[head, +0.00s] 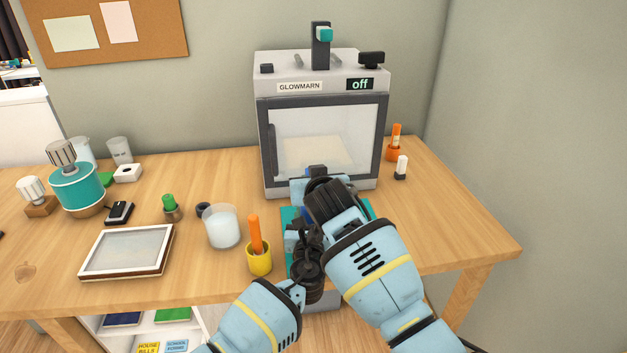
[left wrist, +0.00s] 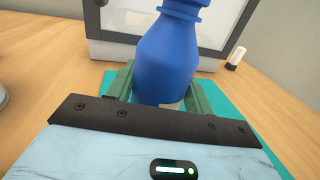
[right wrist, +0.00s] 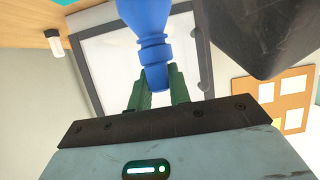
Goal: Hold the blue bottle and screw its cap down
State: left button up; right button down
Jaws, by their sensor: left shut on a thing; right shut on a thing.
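The blue bottle (left wrist: 165,62) stands upright in the left wrist view, over a teal mat (left wrist: 232,120). My left gripper (left wrist: 160,95) is shut on the bottle's body, one green finger on each side. In the right wrist view, which is turned over, the bottle's shoulder and neck (right wrist: 147,22) show with the blue cap (right wrist: 156,76) at the end. My right gripper (right wrist: 158,88) is shut on the cap. The cap appears in line with the neck; I cannot tell how tightly it sits. In the head view my arms hide most of the bottle.
A glass-fronted GLOWMARN machine (head: 325,115) reading "off" stands close behind. A yellow cup (head: 259,259) with an orange stick and a glass jar (head: 221,227) stand just left. A white-capped item (head: 401,167) and an orange holder (head: 395,150) stand right. The table's right end is clear.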

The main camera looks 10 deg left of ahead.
jog(key=shift+f, duration=0.25)
jog(key=c, duration=1.2)
grip_release()
jog(key=shift+c, duration=0.2)
jog(key=shift+r, duration=0.1)
jog(key=shift+o, duration=0.5)
jog(key=o, duration=0.3)
jog(key=shift+r, duration=0.1)
jog(key=shift+d, duration=0.1)
